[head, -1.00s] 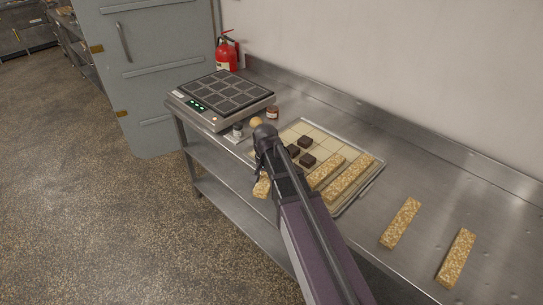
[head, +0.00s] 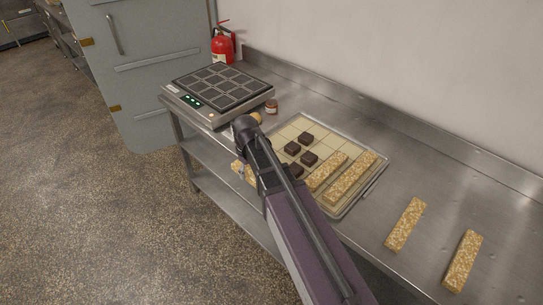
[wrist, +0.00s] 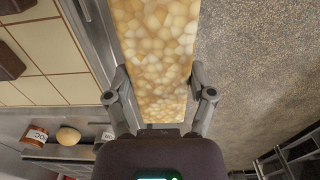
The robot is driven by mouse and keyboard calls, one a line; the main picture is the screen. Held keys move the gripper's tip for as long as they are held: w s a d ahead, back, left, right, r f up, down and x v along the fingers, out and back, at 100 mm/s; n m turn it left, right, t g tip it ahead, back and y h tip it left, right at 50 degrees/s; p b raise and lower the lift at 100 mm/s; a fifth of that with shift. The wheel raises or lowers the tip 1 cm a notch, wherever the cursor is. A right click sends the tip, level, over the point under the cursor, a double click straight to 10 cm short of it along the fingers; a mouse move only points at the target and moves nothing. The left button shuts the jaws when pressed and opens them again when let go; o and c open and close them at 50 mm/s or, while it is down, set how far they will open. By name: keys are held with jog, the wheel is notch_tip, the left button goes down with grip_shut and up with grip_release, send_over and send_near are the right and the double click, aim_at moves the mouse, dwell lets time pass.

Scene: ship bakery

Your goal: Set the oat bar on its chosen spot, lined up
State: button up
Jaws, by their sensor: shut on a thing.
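My gripper (wrist: 160,92) is shut on a pale, grainy oat bar (wrist: 155,45), with one finger on each side of it. In the head view the held bar (head: 238,172) shows partly at the left of my arm, which hides the rest. The bar is beside the tray, over its near edge or the floor side; its height is unclear. The tray (head: 376,183) carries a cream gridded sheet, with several dark brown squares (head: 306,138) and two oat bars (head: 350,178) lying side by side on its right part. My arm covers the tray's near left part.
Two more oat bars (head: 405,224) (head: 462,261) lie on the steel bench right of the tray. A scale-like device (head: 220,92) with a dark grid top stands at the left end. A small jar (head: 271,106) and a round yellowish item (head: 256,117) sit between. A fire extinguisher (head: 223,47) stands behind.

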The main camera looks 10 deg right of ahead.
jog(key=shift+w+d, duration=0.1)
jog(key=shift+w, duration=0.05)
jog(key=w+d, duration=0.3)
jog(key=w+d+f+b, duration=0.1)
jog(key=w+d, duration=0.2)
jog(key=w, duration=0.1)
jog(key=w+d, duration=0.2)
jog(key=w, duration=0.2)
jog(key=shift+w+d+f, duration=0.2)
jog(key=shift+d, duration=0.2)
jog(key=shift+w+d, duration=0.15)
jog(key=shift+w, duration=0.1)
jog(key=shift+w+d+f+b, duration=0.3)
jog(key=shift+f+b, duration=0.25)
jog(key=shift+b, duration=0.2)
jog(key=shift+f+b, duration=1.3)
jog(key=shift+f, duration=0.15)
jog(key=o, duration=1.1)
jog(key=shift+o, duration=0.2)
